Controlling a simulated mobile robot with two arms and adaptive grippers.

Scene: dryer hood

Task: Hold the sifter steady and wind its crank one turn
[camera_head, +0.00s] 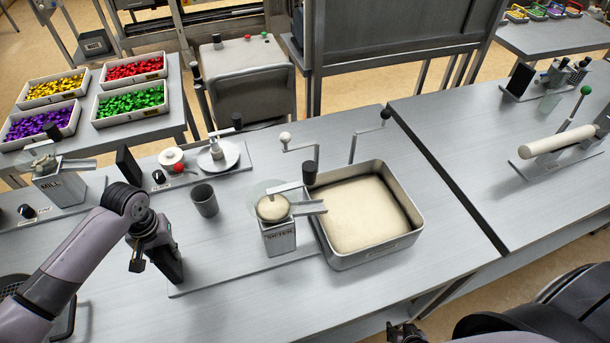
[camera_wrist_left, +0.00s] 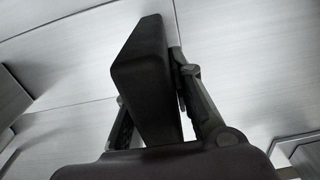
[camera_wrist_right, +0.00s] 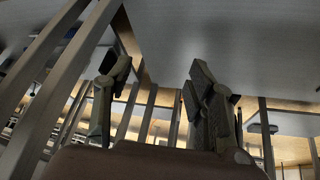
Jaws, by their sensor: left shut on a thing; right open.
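The sifter (camera_head: 279,238) is a grey box with a round top holding pale powder, and it stands upright on a flat base plate (camera_head: 215,279). Its crank arm ends in a black knob (camera_head: 309,174), up and to the right of the top. A spout (camera_head: 309,207) reaches over the tray rim. A black upright grip (camera_head: 170,266) stands at the plate's left end. My left gripper (camera_head: 146,243) is shut on this grip, which also shows between its fingers in the left wrist view (camera_wrist_left: 147,75). My right gripper (camera_head: 407,334) is open and empty at the bottom edge, away from the sifter.
A metal tray (camera_head: 374,255) of pale powder stands right of the sifter. A grey cup (camera_head: 204,200) stands to its left. A mill (camera_head: 60,183) and a small stand (camera_head: 217,157) are further back. Free bench lies in front of the plate.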

